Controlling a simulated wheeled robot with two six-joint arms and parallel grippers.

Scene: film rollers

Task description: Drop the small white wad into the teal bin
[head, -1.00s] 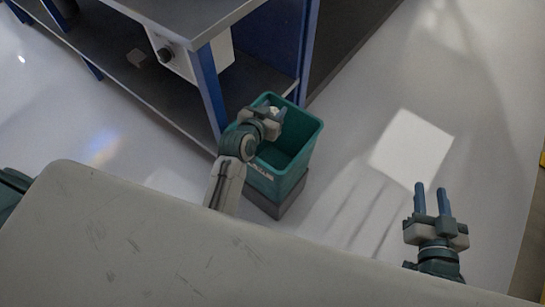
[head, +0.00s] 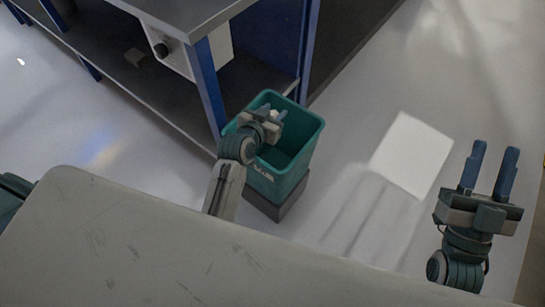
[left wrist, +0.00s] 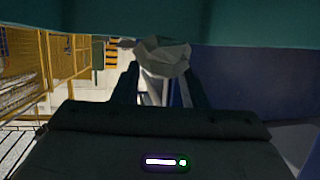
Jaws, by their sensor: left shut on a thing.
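The teal bin (head: 299,160) stands open on a dark grey base on the floor, beside the workbench. My left gripper (head: 276,114) is over the bin's opening. It is shut on the small white wad (left wrist: 162,56), which shows between its fingertips in the left wrist view. In the head view the wad (head: 274,113) is a small pale spot, partly hidden by the gripper. A teal band, likely the bin's wall, crosses the top of the left wrist view. My right gripper (head: 488,170) is open and empty over the floor at the right.
A workbench (head: 180,18) with blue legs and a lower shelf stands behind and left of the bin. A scratched pale surface (head: 140,240) fills the front. The floor (head: 370,130) right of the bin is clear.

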